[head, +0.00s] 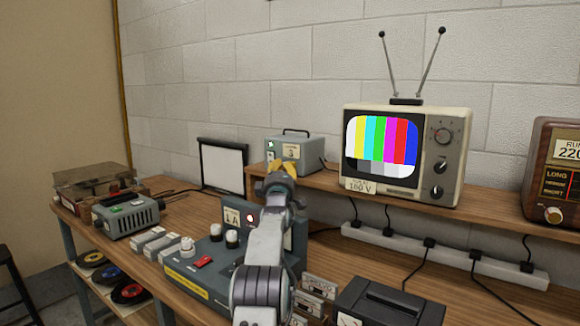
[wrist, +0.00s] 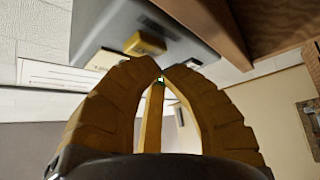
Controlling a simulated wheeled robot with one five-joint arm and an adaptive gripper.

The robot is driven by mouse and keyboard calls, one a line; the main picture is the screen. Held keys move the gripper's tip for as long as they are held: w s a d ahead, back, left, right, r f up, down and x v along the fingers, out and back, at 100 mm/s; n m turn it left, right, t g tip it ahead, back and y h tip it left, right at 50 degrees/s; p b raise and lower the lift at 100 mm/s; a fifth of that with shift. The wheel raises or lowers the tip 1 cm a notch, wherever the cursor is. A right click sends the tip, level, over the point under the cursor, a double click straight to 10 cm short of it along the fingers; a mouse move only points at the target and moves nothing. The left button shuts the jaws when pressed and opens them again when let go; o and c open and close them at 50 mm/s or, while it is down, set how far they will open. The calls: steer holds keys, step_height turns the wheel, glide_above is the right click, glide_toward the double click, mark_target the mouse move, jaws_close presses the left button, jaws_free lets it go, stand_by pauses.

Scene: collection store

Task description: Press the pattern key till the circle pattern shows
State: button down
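The television (head: 405,152) on the raised shelf shows vertical colour bars on its screen (head: 381,143). A grey box with a carry handle (head: 308,152) stands left of it, with a small green light and a pale label on its front. My gripper (head: 282,167) is in front of this box and covers part of its front. In the wrist view the grey box (wrist: 112,22) is at the top, with a yellow key (wrist: 145,44) beside a cream label. My yellow fingers (wrist: 163,72) come together at their tips, empty, close below the key; contact cannot be told.
A blue-grey console (head: 185,283) with knobs and a red switch is below my arm. A white panel (head: 222,167) stands behind it. A wooden radio (head: 556,180) is at the right, and a power strip (head: 440,255) runs under the shelf. A dark device (head: 390,304) sits in front.

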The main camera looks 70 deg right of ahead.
steer(key=shift+s+d+p, duration=0.15)
steer(key=shift+d+p, duration=0.3)
steer(key=shift+p, duration=0.25)
stand_by(0.8)
steer(key=shift+a+f+b, duration=0.1)
steer(key=shift+a+b, duration=0.3)
steer(key=shift+b, duration=0.55)
steer(key=shift+w+a+b, duration=0.2)
steer(key=shift+a+b, duration=0.2)
steer(key=shift+b, duration=0.3)
stand_by(0.6)
